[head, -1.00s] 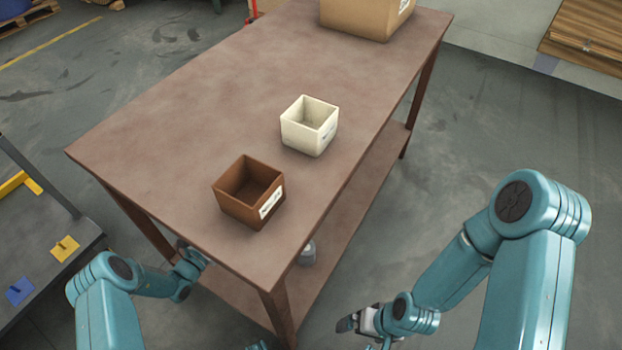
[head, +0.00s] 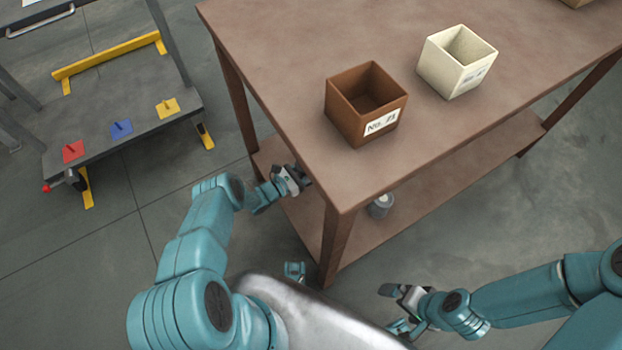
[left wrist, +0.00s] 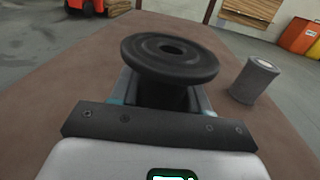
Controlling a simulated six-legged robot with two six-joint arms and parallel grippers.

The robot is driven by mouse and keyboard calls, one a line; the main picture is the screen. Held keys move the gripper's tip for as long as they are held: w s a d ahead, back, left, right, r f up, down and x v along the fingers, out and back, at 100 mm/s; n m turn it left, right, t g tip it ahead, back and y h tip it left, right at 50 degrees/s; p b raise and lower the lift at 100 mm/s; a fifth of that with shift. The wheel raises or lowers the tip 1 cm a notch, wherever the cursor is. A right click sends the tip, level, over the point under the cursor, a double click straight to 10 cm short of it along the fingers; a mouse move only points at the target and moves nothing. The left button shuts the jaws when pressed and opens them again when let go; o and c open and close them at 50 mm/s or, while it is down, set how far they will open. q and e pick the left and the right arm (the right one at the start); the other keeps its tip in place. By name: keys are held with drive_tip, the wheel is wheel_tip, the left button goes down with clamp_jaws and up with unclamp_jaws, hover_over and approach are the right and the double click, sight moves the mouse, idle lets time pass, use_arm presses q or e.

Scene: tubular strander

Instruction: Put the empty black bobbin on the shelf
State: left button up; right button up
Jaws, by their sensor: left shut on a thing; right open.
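The black bobbin (left wrist: 170,58) shows in the left wrist view, with its round flange and centre hole facing up. My left gripper (left wrist: 162,105) is shut on it below the flange. In the head view my left gripper (head: 303,180) is beside the left end of the brown table, below the tabletop and by the lower shelf (head: 433,177). The bobbin is mostly hidden there, and I cannot tell whether it touches the shelf. My right gripper (head: 392,308) is open and empty, in front of the table on the right.
A grey cylinder (head: 381,205) stands on the lower shelf; it also shows in the left wrist view (left wrist: 254,80). A brown box (head: 366,108) and a cream box (head: 456,65) sit on the tabletop. A grey rack (head: 125,120) with coloured plates stands left.

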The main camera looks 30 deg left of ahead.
use_arm(q)
drive_tip(key=shift+f+b, duration=1.5)
drive_tip(key=shift+f, duration=0.95)
drive_tip(key=o, duration=1.1)
drive_tip(key=shift+r, duration=0.1)
drive_tip(key=shift+o, duration=0.2)
drive_tip(key=shift+r, duration=0.15)
drive_tip(key=shift+s+a+p, duration=0.2)
drive_tip(key=shift+s+p, duration=0.1)
drive_tip(key=shift+p, duration=0.15)
drive_tip(key=p+v, duration=0.2)
drive_tip(key=v, duration=0.9)
drive_tip(key=shift+s, duration=0.1)
